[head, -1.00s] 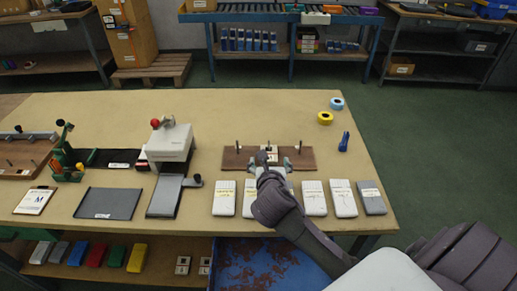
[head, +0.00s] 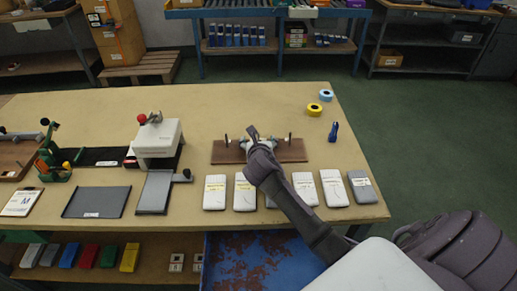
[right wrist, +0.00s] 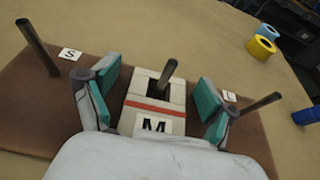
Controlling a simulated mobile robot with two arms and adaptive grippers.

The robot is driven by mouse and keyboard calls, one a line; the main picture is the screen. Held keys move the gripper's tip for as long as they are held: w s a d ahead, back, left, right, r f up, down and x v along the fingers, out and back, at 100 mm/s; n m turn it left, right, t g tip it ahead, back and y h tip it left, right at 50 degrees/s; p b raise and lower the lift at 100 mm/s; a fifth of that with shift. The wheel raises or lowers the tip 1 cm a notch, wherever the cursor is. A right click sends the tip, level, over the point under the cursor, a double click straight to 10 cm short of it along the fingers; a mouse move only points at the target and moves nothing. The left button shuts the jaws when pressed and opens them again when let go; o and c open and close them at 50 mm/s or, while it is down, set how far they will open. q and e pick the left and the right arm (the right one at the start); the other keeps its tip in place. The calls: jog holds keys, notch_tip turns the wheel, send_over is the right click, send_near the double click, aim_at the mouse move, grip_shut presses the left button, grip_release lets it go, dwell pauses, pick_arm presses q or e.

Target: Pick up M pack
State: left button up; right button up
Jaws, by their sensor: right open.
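The M pack (right wrist: 153,103) is a white block with a red band and a black M label. It sits around the middle peg of a brown wooden board (right wrist: 40,115), between pegs labelled S and L. My right gripper (right wrist: 153,100) is open, with its teal-padded fingers on either side of the pack and a gap at each side. In the head view my right gripper (head: 260,138) is over the board (head: 290,151) and hides most of the pack. My left gripper is not in view.
Several white packs (head: 305,188) and a grey one (head: 362,187) lie along the table's front edge. A blue-handled tool (head: 333,132) and yellow (head: 314,109) and blue tape rolls (head: 326,95) lie to the right. A white press (head: 157,140) stands to the left.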

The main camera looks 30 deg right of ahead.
jog(key=c, duration=1.2)
jog(key=shift+r, duration=0.1)
jog(key=shift+c, duration=0.2)
